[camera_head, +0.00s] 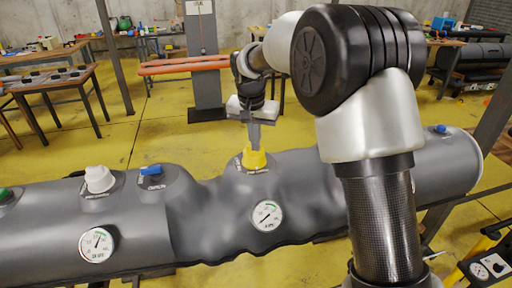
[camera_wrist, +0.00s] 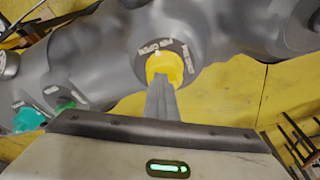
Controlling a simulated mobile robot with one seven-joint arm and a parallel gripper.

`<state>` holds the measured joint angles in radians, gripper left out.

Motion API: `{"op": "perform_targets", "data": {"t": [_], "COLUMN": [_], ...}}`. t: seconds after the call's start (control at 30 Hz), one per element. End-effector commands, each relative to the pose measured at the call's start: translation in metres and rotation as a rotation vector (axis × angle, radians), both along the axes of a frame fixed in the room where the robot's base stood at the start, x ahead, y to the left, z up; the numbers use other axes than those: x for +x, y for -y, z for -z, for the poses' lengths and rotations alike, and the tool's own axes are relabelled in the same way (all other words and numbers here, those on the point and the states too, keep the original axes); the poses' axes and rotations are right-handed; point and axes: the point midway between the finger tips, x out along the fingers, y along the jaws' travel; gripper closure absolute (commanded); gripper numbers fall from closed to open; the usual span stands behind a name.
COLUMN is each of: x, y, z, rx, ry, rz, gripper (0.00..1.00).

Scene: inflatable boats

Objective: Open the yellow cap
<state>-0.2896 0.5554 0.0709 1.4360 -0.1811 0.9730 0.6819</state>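The yellow cap (camera_head: 255,160) sits on a round labelled valve patch on top of the grey inflatable tube (camera_head: 310,190). In the wrist view my gripper's fingers (camera_wrist: 160,88) look like one narrow grey piece overlapping the cap's near edge. Whether they are shut, or hold the cap, I cannot tell. The fingers hide part of the cap.
A white cap (camera_head: 99,179), a blue valve (camera_head: 151,170) and a green cap (camera_head: 5,195) stand along the tube to the left. A gauge (camera_head: 267,215) is just below the yellow cap; another gauge (camera_head: 97,244) is farther left. Tables stand behind on the yellow floor.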

Motion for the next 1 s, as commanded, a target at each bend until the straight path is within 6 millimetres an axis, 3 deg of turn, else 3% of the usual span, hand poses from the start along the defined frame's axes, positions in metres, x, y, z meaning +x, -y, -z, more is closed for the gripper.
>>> {"op": "perform_targets", "data": {"t": [0.03, 1.0], "x": [0.000, 0.019], "y": [0.002, -0.001], "z": [0.025, 0.009], "rx": [-0.008, -0.011], "ry": [-0.025, -0.027], "rz": [0.000, 0.002], "gripper": [1.00, 1.00]}}
